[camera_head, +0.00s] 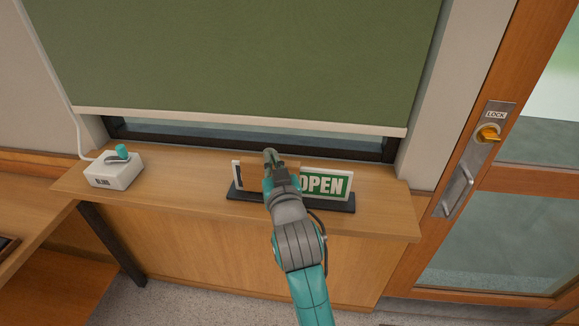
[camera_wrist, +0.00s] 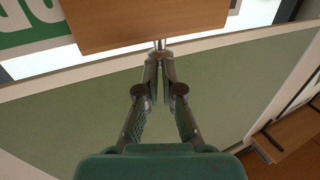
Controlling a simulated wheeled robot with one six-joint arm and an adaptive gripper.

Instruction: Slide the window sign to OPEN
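The window sign (camera_head: 328,184) stands on a dark base (camera_head: 340,205) on the wooden sill. Its green right part reads OPEN. A plain wooden slider (camera_head: 253,168) covers most of the left part; only a narrow white edge with a dark mark shows there. In the wrist view the slider (camera_wrist: 150,22) fills the top middle, with the green lettered part (camera_wrist: 32,22) to its left, upside down. My gripper (camera_head: 269,156) is at the slider. Its fingertips (camera_wrist: 160,52) are together at the slider's edge; whether they pinch a small part of it is unclear.
A green blind (camera_head: 240,60) hangs almost to the sill behind the sign. A white control box (camera_head: 113,171) with a teal knob stands at the sill's left. A door with a lock plate (camera_head: 487,135) is at right. The sill (camera_head: 185,190) between box and sign is clear.

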